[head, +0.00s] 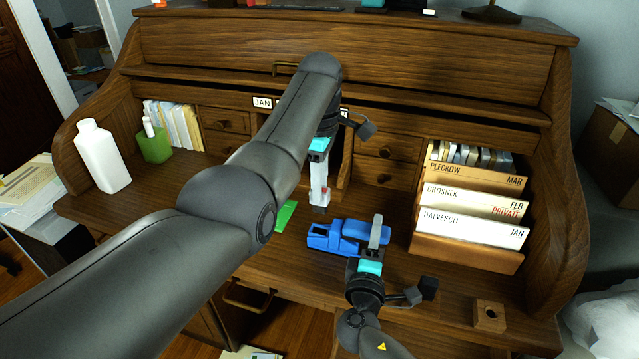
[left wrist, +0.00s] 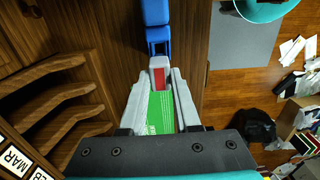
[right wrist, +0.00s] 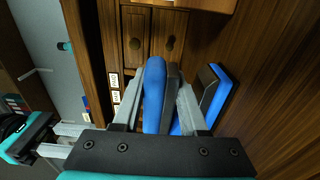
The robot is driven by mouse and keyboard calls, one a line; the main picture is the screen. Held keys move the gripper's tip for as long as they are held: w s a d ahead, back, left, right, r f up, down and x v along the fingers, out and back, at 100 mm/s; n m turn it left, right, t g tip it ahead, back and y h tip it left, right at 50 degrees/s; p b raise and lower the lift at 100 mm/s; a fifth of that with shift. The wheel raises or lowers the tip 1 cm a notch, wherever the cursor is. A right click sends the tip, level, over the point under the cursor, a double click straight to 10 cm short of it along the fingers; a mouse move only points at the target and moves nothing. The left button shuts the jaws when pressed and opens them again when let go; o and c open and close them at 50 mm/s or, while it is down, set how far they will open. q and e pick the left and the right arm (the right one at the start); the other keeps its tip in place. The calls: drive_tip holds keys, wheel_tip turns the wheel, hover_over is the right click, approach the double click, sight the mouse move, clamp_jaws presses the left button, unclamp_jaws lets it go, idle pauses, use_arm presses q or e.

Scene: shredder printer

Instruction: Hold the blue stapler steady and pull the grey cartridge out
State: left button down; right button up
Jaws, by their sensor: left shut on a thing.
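The blue stapler (head: 345,236) lies on the desk near its front edge. My left gripper (head: 319,207) points down beside the stapler's left end. In the left wrist view its fingers close on a small grey piece with a red face (left wrist: 159,76), which looks like the grey cartridge, right by the end of the blue stapler (left wrist: 156,22). I cannot tell whether the two still join. My right gripper (head: 377,232) reaches over the stapler's right part. In the right wrist view its fingers stand on both sides of the blue body (right wrist: 153,95); firm contact cannot be made out.
A green flat piece (head: 285,215) lies on the desk left of the stapler. A file rack (head: 465,256) stands at the right, with a small wooden block (head: 489,315) in front. A white bottle (head: 101,157) and green cup (head: 154,146) stand at the left.

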drive_tip(key=o, duration=0.6)
drive_tip(key=shift+d, duration=0.1)
drive_tip(key=shift+c, duration=0.2)
drive_tip(key=shift+s+f, duration=0.1)
drive_tip(key=shift+s, duration=0.15)
drive_tip(key=v, duration=1.1)
drive_tip(key=shift+s, duration=0.25)
